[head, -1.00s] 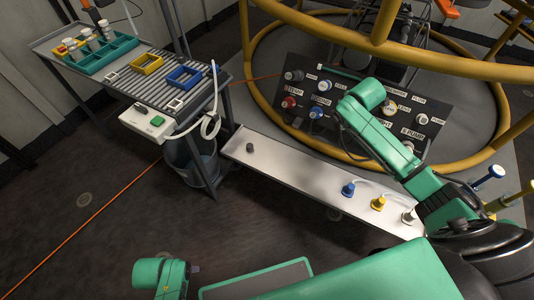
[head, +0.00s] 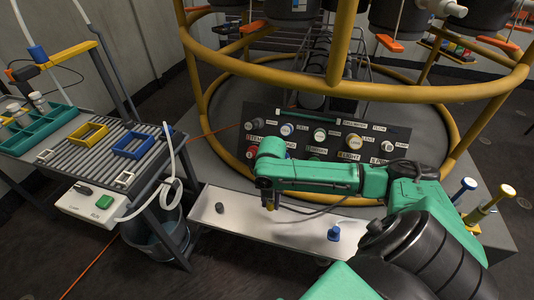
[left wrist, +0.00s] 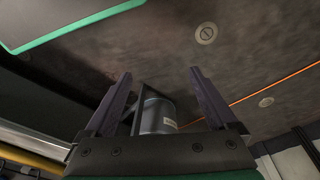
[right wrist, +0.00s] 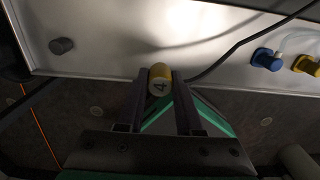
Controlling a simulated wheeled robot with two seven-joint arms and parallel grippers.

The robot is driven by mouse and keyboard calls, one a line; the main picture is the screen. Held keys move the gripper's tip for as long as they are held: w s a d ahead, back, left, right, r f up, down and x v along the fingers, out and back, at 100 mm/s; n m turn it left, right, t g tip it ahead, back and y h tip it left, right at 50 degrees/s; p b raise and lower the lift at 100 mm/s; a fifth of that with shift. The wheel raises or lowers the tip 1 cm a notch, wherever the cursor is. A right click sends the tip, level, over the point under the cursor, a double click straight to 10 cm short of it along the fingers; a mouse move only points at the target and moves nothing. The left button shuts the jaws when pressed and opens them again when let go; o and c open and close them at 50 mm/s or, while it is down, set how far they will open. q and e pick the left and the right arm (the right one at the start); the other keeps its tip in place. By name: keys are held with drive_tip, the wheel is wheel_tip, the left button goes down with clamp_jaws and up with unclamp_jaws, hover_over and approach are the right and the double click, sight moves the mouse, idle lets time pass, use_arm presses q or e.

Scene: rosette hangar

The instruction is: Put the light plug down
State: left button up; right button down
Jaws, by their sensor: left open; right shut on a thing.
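My right gripper (head: 268,196) hangs over the long white tray (head: 292,226) in the head view. In the right wrist view its fingers (right wrist: 160,92) are shut on a short yellow-ended plug (right wrist: 160,76) with a dark mark on its end. I take this to be the light plug; its small yellow end also shows under the gripper in the head view (head: 270,206). A dark cable runs off to the right from near it. Whether the plug touches the tray, I cannot tell. My left gripper (left wrist: 160,82) is open and empty in the left wrist view, above the dark floor.
A dark grey knob-like piece (head: 220,207) stands on the tray's left part, and a blue plug (head: 334,233) on its right. Behind is the labelled socket panel (head: 385,133) inside a yellow rail (head: 240,68). A roller table (head: 104,152) stands left.

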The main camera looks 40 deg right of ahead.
drive_tip(key=b, duration=0.1)
hover_over(270, 224)
wheel_tip(270, 224, down, 5)
drive_tip(key=shift+r, duration=0.1)
wheel_tip(270, 224, down, 5)
drive_tip(key=shift+r+b, duration=0.1)
drive_tip(key=shift+b, duration=0.95)
use_arm(q)
drive_tip(key=w+d+t, duration=0.1)
drive_tip(key=d+t+h, duration=0.1)
drive_tip(key=d, duration=0.1)
drive_tip(key=w+d+r+h, duration=0.1)
drive_tip(key=d, duration=0.1)
drive_tip(key=shift+w+m+t, duration=0.3)
drive_tip(key=shift+m+t, duration=0.1)
use_arm(e)
drive_tip(key=c, duration=0.6)
unclamp_jaws()
